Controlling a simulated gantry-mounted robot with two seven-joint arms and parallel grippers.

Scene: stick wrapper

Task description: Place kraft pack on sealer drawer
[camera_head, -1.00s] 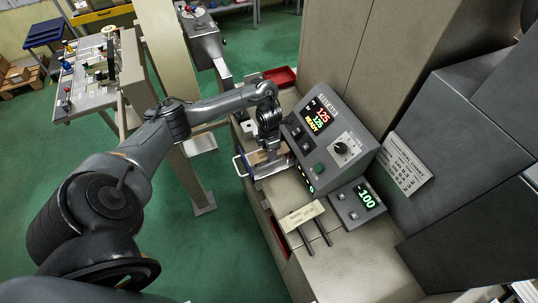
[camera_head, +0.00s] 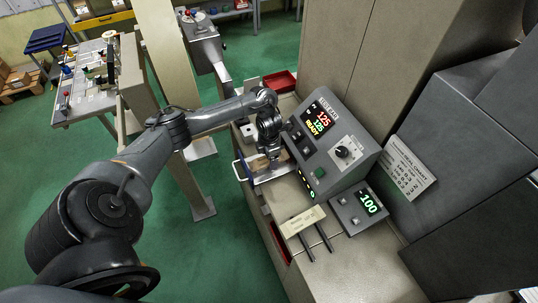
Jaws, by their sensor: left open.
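The sealer (camera_head: 335,148) stands on the bench with lit displays reading 125 and READY. Its drawer (camera_head: 277,178) juts out at the left of the sealer, with a pale handle (camera_head: 238,170) on its outer side. A brown kraft pack (camera_head: 258,164) shows at the drawer, under my left gripper (camera_head: 268,151). My left gripper points down over the drawer and is open; its fingers are small and partly hidden, so I cannot tell whether they touch the pack. My right gripper is out of view.
A small unit (camera_head: 358,207) showing 100 sits in front of the sealer. Beside it a labelled plate (camera_head: 302,220) lies over two dark rails. A red tray (camera_head: 279,82) is behind the arm. A seal chart (camera_head: 411,168) is at right.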

